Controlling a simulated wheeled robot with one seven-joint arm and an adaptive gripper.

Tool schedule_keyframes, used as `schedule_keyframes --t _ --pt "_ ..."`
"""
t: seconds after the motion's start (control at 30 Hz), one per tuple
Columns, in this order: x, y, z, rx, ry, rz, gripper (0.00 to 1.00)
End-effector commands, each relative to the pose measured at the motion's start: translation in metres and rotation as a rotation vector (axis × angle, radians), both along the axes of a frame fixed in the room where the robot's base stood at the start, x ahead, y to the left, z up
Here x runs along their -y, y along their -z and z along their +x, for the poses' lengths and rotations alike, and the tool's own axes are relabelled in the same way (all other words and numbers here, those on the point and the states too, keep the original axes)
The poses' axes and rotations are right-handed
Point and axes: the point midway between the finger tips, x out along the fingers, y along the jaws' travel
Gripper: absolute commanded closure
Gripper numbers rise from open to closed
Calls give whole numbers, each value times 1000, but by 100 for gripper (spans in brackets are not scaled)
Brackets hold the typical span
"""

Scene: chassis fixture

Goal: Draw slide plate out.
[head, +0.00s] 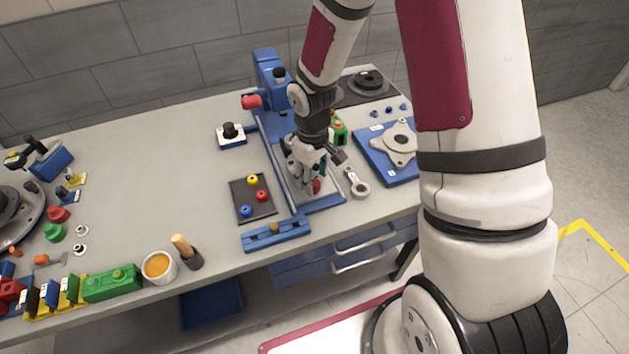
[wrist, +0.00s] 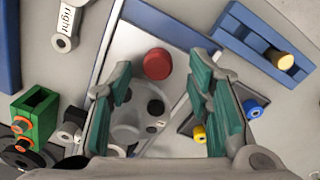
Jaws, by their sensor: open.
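The slide plate (wrist: 140,48) is a light grey plate with a red round knob (wrist: 157,64) near its end. It lies in a blue fixture (head: 262,120) on the bench, and the knob also shows in the head view (head: 316,186). My gripper (head: 308,182) points down over the plate, close to the knob. In the wrist view my gripper (wrist: 160,76) is open, with green-padded fingers either side of the knob in the picture. I cannot tell whether the fingertips reach down to it. A round grey part on the plate is partly hidden between the fingers.
A dark pad (head: 240,212) with yellow, red and blue pegs lies left of the fixture, and a blue slotted block (head: 262,238) lies in front. A grey link (head: 357,185) and a blue plate (head: 371,157) lie right. A green block (head: 341,130) stands close behind.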

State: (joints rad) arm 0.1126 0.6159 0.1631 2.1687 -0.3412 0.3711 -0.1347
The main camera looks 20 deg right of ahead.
Motion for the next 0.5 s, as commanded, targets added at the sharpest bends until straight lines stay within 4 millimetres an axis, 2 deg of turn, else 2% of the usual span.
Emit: schedule_keyframes --t 0.03,0.2,0.4,0.5 --pt "0 -12 1 5 2 1 54" --pt "-1 -48 0 6 3 0 54" --pt "-2 -79 -1 1 1 0 54" --pt "-2 -88 -2 0 2 0 54"
